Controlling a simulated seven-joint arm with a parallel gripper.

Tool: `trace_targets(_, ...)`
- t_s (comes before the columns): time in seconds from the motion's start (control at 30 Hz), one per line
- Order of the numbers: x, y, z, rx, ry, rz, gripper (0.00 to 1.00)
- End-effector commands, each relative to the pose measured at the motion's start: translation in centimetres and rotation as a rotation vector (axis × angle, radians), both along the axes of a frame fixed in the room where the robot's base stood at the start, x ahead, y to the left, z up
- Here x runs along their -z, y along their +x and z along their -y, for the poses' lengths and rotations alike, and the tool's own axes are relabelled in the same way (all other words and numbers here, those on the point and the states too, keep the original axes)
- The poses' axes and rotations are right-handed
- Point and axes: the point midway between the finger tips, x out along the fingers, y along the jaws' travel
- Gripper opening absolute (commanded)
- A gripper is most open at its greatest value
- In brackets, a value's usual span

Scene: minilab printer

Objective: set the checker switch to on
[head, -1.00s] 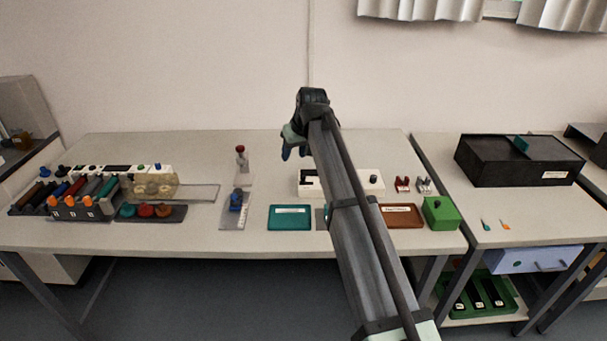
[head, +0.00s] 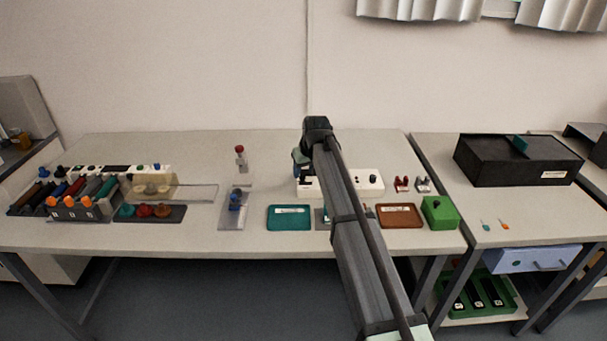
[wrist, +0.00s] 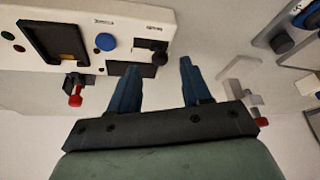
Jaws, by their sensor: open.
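The white box (head: 368,184), which looks like the checker, stands at the back middle of the table, partly hidden by my arm. In the wrist view the white box (wrist: 75,12) lies at the upper left, with a black framed window, a blue button (wrist: 106,41) and a black knob or lever (wrist: 160,58) near its end. I cannot tell which of these is the switch or its position. My gripper (wrist: 157,75) is open and empty, its blue fingers beside that end of the box. It shows in the head view (head: 299,174), above the box's left end.
A teal tray (head: 289,226) and a brown tray (head: 400,224) lie in front. A green box (head: 440,213) stands at right. A grey stand with a blue knob (head: 235,200) is at left, with bare table between it and the teal tray.

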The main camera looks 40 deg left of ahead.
Motion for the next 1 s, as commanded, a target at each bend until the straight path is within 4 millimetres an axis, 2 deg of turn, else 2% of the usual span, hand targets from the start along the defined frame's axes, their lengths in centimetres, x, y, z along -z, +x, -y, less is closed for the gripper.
trace_targets(0.23, 2.1, 0.3, -0.8, 0.0, 0.0, 0.0, 0.48)
trace_targets(0.63, 2.4, 0.4, -0.9, 0.0, 0.001, 0.0, 0.47)
trace_targets(1.0, 2.4, 0.4, -0.9, 0.0, 0.001, 0.0, 0.12)
